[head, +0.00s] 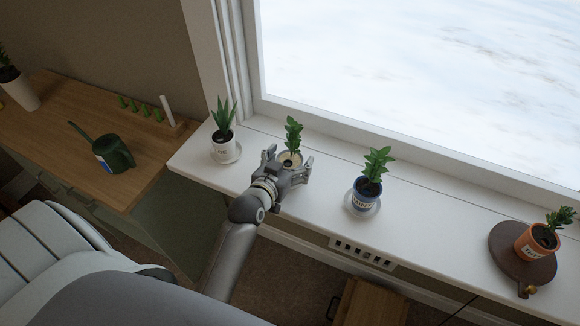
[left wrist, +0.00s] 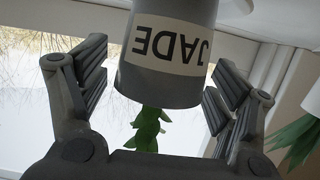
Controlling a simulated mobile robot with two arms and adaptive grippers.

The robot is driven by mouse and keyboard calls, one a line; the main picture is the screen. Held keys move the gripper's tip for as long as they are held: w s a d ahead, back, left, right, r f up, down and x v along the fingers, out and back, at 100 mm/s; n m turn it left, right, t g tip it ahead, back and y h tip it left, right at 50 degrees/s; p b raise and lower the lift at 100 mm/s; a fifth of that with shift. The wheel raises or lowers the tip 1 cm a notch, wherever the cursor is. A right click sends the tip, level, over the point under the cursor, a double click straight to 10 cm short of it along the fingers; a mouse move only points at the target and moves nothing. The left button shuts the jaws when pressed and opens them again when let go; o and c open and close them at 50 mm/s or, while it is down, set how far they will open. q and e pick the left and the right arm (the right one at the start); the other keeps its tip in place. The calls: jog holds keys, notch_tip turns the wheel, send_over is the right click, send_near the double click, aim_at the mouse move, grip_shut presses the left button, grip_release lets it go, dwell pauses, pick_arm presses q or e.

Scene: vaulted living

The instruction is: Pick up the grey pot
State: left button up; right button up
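The grey pot (head: 290,157) stands on the white windowsill (head: 330,200) with a leafy green plant in it. My left gripper (head: 289,161) is at the pot in the head view, with a finger to either side, and hides most of the pot's body. In the left wrist view the picture is upside down. There the grey pot (left wrist: 165,85) carries a white "JADE" label and lies between the two spread fingers of my left gripper (left wrist: 155,82). Gaps show between the fingers and the pot. My right gripper is not in view.
A white pot (head: 222,142) on a saucer stands left on the sill. A blue pot (head: 364,195) on a saucer stands right, and an orange pot (head: 530,246) on a brown round board stands farther right. A green watering can (head: 113,153) sits on the wooden cabinet.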

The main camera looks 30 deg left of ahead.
pick_arm(q)
jog(key=c, duration=0.9)
jog(key=shift+c, duration=1)
jog(key=shift+r, duration=0.1)
